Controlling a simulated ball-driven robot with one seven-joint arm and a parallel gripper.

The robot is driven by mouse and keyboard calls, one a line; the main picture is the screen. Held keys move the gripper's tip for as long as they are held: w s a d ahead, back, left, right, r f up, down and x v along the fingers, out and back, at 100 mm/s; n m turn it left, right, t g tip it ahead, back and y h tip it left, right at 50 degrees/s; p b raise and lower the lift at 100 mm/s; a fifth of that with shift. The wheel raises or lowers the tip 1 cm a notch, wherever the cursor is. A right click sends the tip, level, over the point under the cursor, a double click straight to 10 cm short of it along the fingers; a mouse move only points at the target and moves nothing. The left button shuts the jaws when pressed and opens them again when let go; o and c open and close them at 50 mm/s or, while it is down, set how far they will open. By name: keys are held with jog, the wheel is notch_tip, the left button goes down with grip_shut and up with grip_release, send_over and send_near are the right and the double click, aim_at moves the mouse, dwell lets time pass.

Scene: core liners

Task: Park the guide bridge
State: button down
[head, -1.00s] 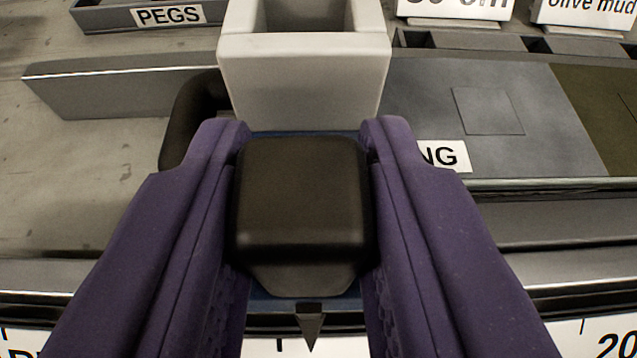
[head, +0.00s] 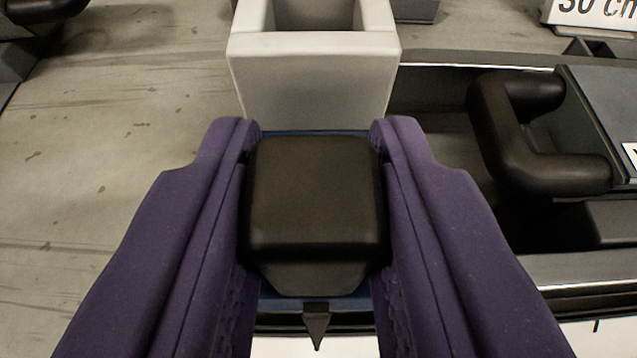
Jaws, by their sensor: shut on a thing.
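My gripper (head: 315,205) is shut on a black block-shaped knob (head: 315,195), one purple finger on each side. The knob belongs to the guide bridge, whose pale grey open-topped box (head: 315,85) stands just beyond it. A strip of blue shows under the knob, and a dark pointer (head: 317,325) sticks out on the near side over a white strip (head: 285,346). The lower parts of the bridge are hidden by the knob and my fingers.
To the right is a dark trough (head: 440,85) with a black looped handle (head: 505,135) on a grey block. A "30 cm" sign (head: 592,14) stands at the upper right. Bare, stained grey tabletop (head: 110,130) lies to the left.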

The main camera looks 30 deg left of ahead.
jog(key=shift+s+a, duration=0.1)
jog(key=shift+a, duration=0.1)
jog(key=c, duration=0.9)
grip_release()
jog(key=shift+a, duration=0.15)
jog(key=shift+s+d+r, duration=0.15)
jog(key=shift+s+d, duration=0.05)
jog(key=shift+d, duration=0.05)
jog(key=p+v, duration=0.2)
jog(key=v, duration=0.5)
jog(key=shift+s+p, duration=0.15)
jog(key=shift+p, duration=0.2)
